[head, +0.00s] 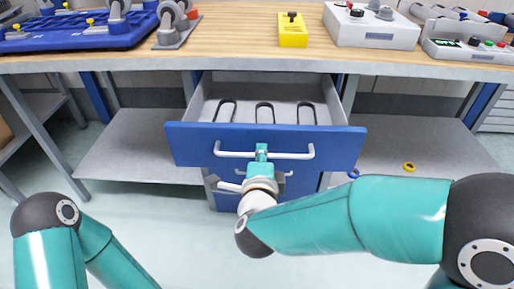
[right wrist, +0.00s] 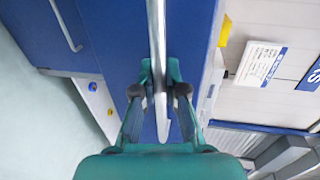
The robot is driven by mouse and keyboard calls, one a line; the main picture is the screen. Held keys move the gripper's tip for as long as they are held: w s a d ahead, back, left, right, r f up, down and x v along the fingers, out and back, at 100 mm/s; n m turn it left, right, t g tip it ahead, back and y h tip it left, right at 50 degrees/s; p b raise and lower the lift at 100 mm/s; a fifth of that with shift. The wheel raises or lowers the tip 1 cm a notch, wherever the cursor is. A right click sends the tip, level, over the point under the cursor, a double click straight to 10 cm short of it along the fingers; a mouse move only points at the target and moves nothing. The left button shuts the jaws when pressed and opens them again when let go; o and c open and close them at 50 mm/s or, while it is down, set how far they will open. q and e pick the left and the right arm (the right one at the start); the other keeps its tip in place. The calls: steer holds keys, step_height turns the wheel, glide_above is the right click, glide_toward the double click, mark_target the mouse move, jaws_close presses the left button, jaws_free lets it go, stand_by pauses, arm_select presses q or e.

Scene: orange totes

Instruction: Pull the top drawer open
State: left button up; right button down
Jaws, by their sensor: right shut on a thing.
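The blue-fronted top drawer (head: 190,143) stands pulled out from under the workbench in the head view, its light grey inside showing. Several dark U-shaped items lie in it. Its white bar handle (head: 290,155) runs across the front. My right gripper (head: 262,152) is at the middle of this handle. In the right wrist view, the fingers of my right gripper (right wrist: 160,75) are shut around the handle (right wrist: 157,35). My left arm shows at the lower left of the head view, but its gripper is out of view.
The wooden workbench top (head: 240,35) above carries a yellow box (head: 292,32), a white control box (head: 370,28) and a blue board (head: 80,35). A lower drawer handle (head: 228,186) sits below the open drawer. Grey shelves (head: 140,150) flank the drawers, with a yellow ring (head: 409,167) at right.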

steer(key=shift+s+f, duration=0.15)
steer(key=shift+s, duration=0.55)
steer(key=shift+s+f, duration=0.1)
steer(key=shift+s, duration=0.55)
steer(key=shift+a, duration=0.1)
steer(key=c, duration=1.2)
jaws_free()
steer(key=shift+w, duration=0.1)
steer(key=shift+r, duration=0.1)
steer(key=d+v, duration=0.1)
steer(key=v, duration=0.6)
steer(key=shift+s+a, duration=0.3)
steer(key=shift+a, duration=0.2)
